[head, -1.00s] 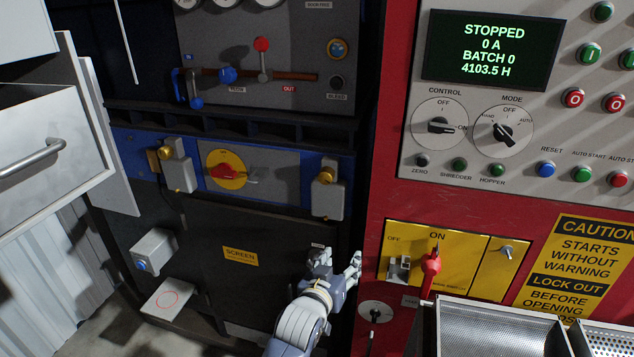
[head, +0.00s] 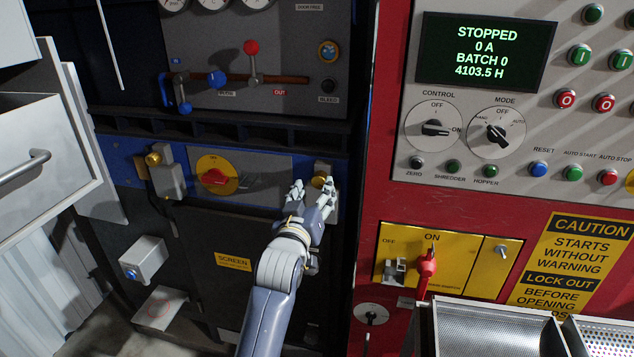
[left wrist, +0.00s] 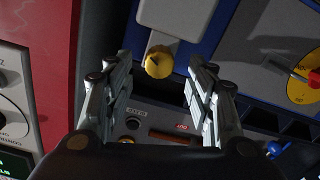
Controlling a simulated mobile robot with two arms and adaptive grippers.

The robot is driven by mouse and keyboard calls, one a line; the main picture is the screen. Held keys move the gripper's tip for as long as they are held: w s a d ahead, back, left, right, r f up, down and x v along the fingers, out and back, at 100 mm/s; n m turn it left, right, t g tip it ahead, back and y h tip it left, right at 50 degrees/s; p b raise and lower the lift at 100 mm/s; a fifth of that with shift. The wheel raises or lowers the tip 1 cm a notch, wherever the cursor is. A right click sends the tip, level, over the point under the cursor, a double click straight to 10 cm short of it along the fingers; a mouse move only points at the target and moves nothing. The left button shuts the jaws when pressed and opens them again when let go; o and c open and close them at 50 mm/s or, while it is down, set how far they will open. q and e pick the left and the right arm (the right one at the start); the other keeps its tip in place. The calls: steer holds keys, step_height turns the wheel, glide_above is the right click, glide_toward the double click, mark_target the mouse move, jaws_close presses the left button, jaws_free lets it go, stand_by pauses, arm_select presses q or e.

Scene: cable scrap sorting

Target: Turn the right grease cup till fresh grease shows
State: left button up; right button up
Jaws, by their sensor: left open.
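The right grease cup (head: 319,181) is a brass-yellow knob on a grey housing at the right end of the blue strip. My left gripper (head: 314,189) is in front of it and partly covers it and its housing in the head view. In the left wrist view, the cup (left wrist: 159,62) shows between the two fingertips of my left gripper (left wrist: 160,72), which are apart and not visibly touching it. No grease can be made out around the cup. The left grease cup (head: 153,159) is a similar brass knob. My right gripper is in neither view.
A red rotary switch (head: 214,177) on a yellow disc sits between the cups. A dark ledge (head: 230,125) runs above the strip. The red cabinet (head: 365,190) stands close on the right. An open drawer (head: 40,190) juts out at the left.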

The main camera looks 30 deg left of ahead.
mark_target(318, 183)
arm_select(q)
steer(key=shift+x, duration=1.7)
steer(key=shift+c, duration=0.3)
steer(key=shift+d, duration=0.1)
steer(key=c, duration=1)
